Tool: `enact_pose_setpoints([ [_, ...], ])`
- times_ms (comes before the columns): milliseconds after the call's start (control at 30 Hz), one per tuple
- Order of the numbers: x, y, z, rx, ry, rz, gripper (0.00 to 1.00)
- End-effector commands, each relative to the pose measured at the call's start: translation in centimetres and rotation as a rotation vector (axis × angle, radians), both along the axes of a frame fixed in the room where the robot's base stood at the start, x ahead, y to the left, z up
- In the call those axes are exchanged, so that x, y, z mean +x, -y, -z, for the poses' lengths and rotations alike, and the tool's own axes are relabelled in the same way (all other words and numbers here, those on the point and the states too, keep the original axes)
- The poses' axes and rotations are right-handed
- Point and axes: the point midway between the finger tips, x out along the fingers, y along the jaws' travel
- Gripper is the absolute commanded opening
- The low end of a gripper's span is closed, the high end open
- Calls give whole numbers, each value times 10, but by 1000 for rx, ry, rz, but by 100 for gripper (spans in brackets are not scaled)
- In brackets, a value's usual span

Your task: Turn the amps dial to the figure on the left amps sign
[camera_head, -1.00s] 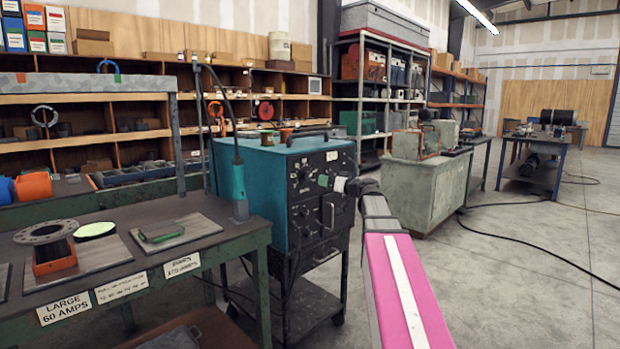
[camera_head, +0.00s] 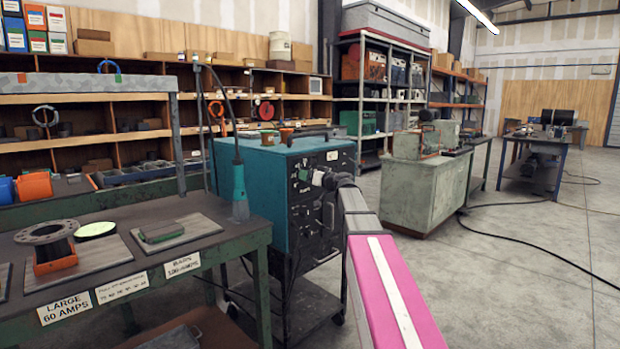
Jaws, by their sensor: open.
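The left amps sign (camera_head: 65,307) hangs on the front edge of the green workbench and reads "LARGE 60 AMPS". The teal welding machine (camera_head: 262,190) stands right of the bench, its dark control panel (camera_head: 300,228) facing right. My gripper (camera_head: 311,177) is open, in front of the upper part of this panel, with my arm reaching in from the lower right. Small pale and green details show at the fingertips. The amps dial is small and partly hidden by my gripper, so its setting cannot be read. Whether the fingers touch it, I cannot tell.
A grey-green cabinet (camera_head: 425,190) stands to the right. Open floor (camera_head: 530,265) lies beyond my arm.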

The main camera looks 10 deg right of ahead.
Motion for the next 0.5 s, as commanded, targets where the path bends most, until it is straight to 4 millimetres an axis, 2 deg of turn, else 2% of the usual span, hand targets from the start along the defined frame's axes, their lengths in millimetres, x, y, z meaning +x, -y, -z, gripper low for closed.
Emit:
enact_pose_setpoints([
  [133,0,0,0,0,0,0,69],
  [200,0,0,0,0,0,0,46],
  [300,0,0,0,0,0,0,19],
  [500,0,0,0,4,-3,0,19],
])
